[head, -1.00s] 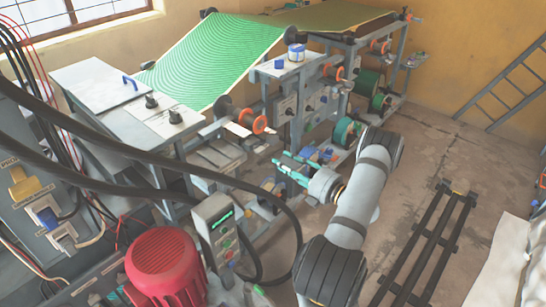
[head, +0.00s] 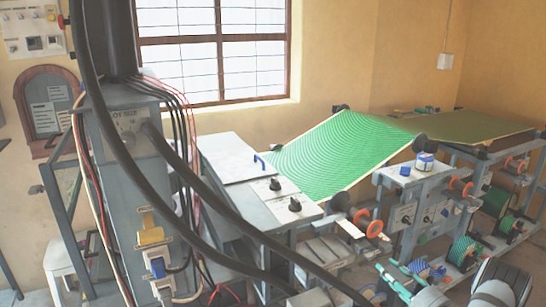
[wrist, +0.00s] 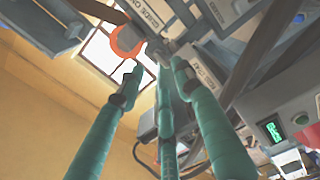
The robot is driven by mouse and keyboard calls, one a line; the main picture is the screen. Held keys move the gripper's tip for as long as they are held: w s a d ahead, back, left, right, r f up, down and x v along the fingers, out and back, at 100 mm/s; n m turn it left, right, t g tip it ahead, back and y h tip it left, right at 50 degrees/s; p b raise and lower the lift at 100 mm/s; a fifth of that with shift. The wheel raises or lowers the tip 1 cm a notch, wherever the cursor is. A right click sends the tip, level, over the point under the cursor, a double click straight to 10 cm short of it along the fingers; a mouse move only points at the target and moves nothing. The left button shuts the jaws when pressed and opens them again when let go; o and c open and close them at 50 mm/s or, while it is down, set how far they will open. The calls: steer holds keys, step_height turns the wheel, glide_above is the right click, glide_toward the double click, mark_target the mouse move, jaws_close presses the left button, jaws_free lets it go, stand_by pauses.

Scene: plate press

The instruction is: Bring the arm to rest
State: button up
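My gripper (head: 386,272) shows at the lower right of the head view, its teal-wrapped fingers pointing left in front of the press frame. The end of my arm shows at the lower right corner, and most of the arm is cut off by the bottom edge. In the wrist view my gripper (wrist: 157,72) has its teal fingers spread apart with dark joints near the tips. Nothing is seen held between them. An orange ring (wrist: 128,40) and grey machine parts show beyond the fingertips.
The press's control desk (head: 262,192) and sloping green sheet (head: 335,150) stand left of and behind my gripper. Spools (head: 463,252) and the side frame (head: 408,235) are close by. A grey cabinet (head: 130,130) with black cables stands at left.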

mark_target(373, 257)
steer(key=x, duration=0.7)
steer(key=shift+w, duration=0.1)
